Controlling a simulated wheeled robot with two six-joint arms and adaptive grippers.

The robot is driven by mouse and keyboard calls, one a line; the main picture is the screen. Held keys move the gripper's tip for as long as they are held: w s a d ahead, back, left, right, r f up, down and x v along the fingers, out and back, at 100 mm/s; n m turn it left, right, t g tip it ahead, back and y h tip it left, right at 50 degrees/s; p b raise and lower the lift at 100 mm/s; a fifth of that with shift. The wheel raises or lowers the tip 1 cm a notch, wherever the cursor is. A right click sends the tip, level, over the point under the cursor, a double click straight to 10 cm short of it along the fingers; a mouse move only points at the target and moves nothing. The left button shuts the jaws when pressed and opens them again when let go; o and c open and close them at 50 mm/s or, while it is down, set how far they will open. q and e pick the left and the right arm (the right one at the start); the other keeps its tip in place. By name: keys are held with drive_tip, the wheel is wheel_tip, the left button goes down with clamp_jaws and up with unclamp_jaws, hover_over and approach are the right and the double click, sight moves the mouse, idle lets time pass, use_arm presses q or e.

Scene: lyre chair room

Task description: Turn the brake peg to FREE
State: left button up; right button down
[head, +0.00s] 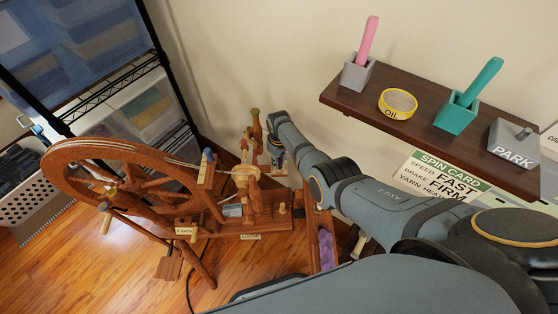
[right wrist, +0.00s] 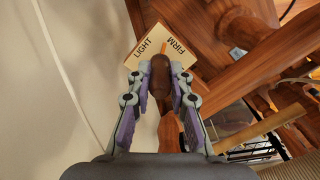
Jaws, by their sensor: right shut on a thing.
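The wooden spinning wheel (head: 108,150) stands on the floor at the left of the head view. In the right wrist view a dark brown wooden peg (right wrist: 160,80) lies between the fingers of my right gripper (right wrist: 160,72), which is shut on it. Behind the peg tip is a cream label (right wrist: 145,48) reading LIGHT and FIRM, with an orange mark between the words. No FREE marking is readable. In the head view my right gripper (head: 275,152) is at the wheel's right side, and its fingertips are hard to make out. My left gripper is out of view.
A dark wall shelf (head: 415,108) holds a pink-handled grey holder, a yellow OIL tin (head: 397,104), a teal holder and a grey PARK block (head: 513,145). A SPIN CARD (head: 440,182) hangs below, reading FAST and FIRM. A wire rack (head: 165,75) stands at the left.

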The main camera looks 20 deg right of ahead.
sight(279, 158)
idle(0.4)
drive_tip(key=c, duration=1.2)
unclamp_jaws()
wheel_tip(279, 158, up, 12)
drive_tip(key=shift+f, duration=0.1)
